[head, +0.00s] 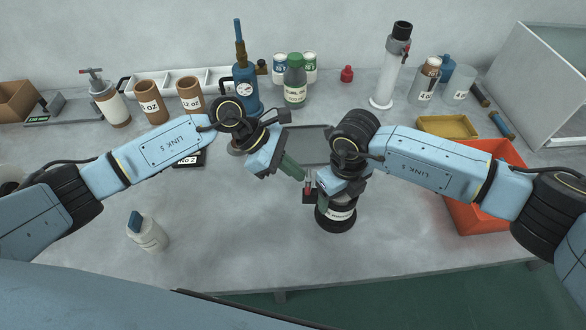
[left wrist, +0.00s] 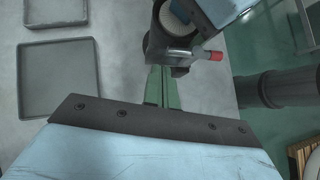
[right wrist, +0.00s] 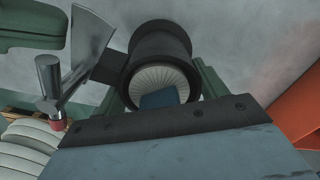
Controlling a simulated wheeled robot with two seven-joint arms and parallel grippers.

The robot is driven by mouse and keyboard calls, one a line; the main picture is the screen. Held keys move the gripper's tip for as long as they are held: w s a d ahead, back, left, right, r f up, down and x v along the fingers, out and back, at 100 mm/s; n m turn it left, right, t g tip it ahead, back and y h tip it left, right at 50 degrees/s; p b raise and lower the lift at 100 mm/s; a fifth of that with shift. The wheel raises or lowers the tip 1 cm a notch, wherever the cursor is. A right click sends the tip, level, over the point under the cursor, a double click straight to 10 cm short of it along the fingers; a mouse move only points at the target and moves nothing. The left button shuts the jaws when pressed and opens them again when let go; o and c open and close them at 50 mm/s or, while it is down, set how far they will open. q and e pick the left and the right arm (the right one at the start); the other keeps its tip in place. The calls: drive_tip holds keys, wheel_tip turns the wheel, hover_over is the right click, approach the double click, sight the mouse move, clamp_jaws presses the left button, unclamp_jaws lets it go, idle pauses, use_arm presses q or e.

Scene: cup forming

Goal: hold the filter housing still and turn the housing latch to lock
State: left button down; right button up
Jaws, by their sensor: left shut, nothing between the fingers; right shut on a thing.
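A grey tray (head: 308,155) lies behind the grippers. A red-orange bin (head: 470,215) and a yellow tray (head: 448,127) are at the right. Bottles and jars line the back. The front middle is clear.

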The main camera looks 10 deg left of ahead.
sight(313, 172)
use_arm(q)
drive_tip(key=shift+w+d+r+m+g+y, duration=0.15)
drive_tip(key=shift+w+d+m+g, duration=0.1)
drive_tip(key=shift+d+m+g, duration=0.55)
drive_tip(key=shift+w+d+f+m+g+y, duration=0.1)
drive_tip(key=shift+w+d+m+g+y, duration=0.15)
drive_tip(key=shift+d+m+g, duration=0.55)
drive_tip(key=shift+w+d+r+m+g+y, duration=0.1)
drive_tip(key=shift+w+d+m+g, duration=0.25)
drive_tip(key=shift+m, duration=0.75)
drive_tip(key=shift+s+d, duration=0.1)
drive_tip(key=shift+d, duration=0.45)
drive_tip(key=shift+a, duration=0.1)
